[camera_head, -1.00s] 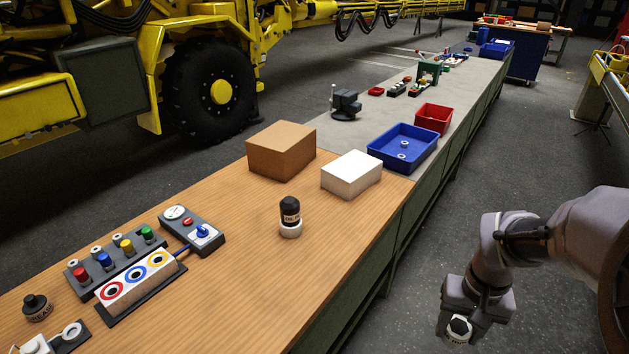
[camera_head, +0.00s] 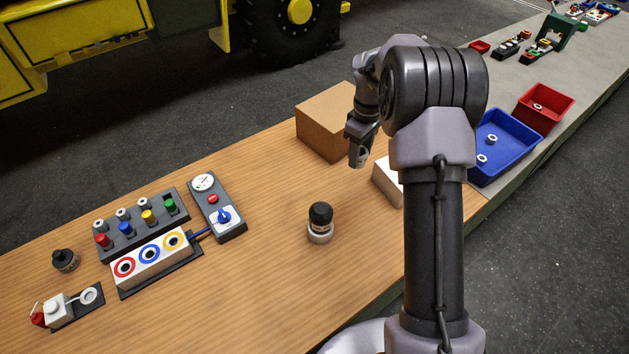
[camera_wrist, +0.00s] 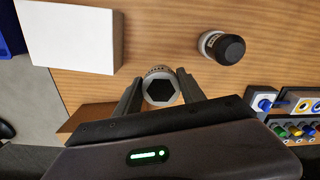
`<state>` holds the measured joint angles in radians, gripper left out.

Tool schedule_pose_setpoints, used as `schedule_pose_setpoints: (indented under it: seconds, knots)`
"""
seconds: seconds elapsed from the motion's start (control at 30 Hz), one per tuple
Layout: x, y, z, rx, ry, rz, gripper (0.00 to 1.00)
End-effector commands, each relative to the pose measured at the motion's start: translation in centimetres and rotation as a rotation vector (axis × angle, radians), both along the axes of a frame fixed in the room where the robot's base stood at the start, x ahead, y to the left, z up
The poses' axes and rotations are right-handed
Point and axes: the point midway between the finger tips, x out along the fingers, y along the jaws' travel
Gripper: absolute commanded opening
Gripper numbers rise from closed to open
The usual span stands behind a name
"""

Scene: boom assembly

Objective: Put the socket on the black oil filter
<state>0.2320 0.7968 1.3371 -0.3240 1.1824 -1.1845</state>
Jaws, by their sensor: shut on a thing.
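The black oil filter (camera_head: 320,215) stands upright in a white ring-shaped holder (camera_head: 320,234) on the wooden bench. It also shows in the wrist view (camera_wrist: 229,48), up and to the right of my gripper. My gripper (camera_head: 359,150) is shut on the socket (camera_head: 357,158), a grey metal cylinder. In the wrist view, the gripper (camera_wrist: 160,90) has its fingers on both sides of the socket (camera_wrist: 161,88), whose dark hexagonal opening faces the camera. The socket is in the air, apart from the filter, near the cardboard box.
A cardboard box (camera_head: 326,128) and a white box (camera_head: 386,181) stand behind the filter. The blue bin (camera_head: 515,163) and red bin (camera_head: 557,97) are at the right. A panel with coloured connectors (camera_head: 145,226) is at the left. Bare wood surrounds the filter.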

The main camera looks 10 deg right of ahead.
Motion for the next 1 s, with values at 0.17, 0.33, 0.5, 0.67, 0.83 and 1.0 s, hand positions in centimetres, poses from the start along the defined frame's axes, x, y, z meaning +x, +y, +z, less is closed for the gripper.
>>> schedule_pose_setpoints:
  seconds: [0.17,0.33,0.5,0.67,0.83,1.0]
  knots:
    - [-0.9,1.4,-0.4,0.000,0.000,0.031,0.00]
    - [-3.7,5.7,-1.0,0.000,0.000,0.031,0.00]
    - [-6.3,9.7,-1.4,0.001,-0.001,0.030,0.00]
    - [-7.6,11.5,-1.5,0.001,-0.001,0.028,0.00]
    - [-8.6,12.9,-2.7,-0.001,0.001,0.027,0.00]
    - [-8.5,12.8,-5.3,0.000,0.000,0.026,0.00]
